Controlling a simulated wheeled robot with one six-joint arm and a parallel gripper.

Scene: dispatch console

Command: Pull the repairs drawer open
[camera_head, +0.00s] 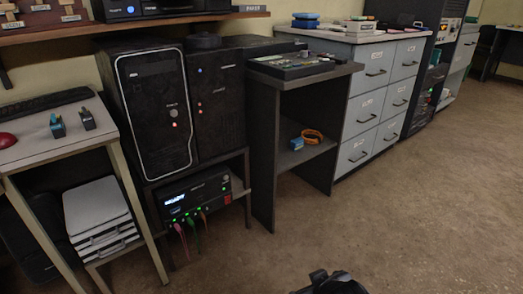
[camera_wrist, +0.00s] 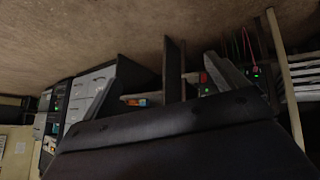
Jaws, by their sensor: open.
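A grey drawer cabinet (camera_head: 347,112) stands right of centre in the head view, with several drawers in two columns. Each drawer has a dark bar handle and a small white label. The labels are too small to read, so I cannot tell which is the repairs drawer. All the drawers look shut. The cabinet also shows upside down at the left of the wrist view (camera_wrist: 88,90). My gripper (camera_wrist: 165,86) is open and empty in the wrist view, its fingers spread and apart from the cabinet. A dark part of my arm shows at the bottom of the head view.
Computer towers (camera_head: 155,110) and a side table (camera_head: 45,145) are further left. A rack (camera_head: 428,80) is at right. The brown floor (camera_head: 420,220) in front is clear.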

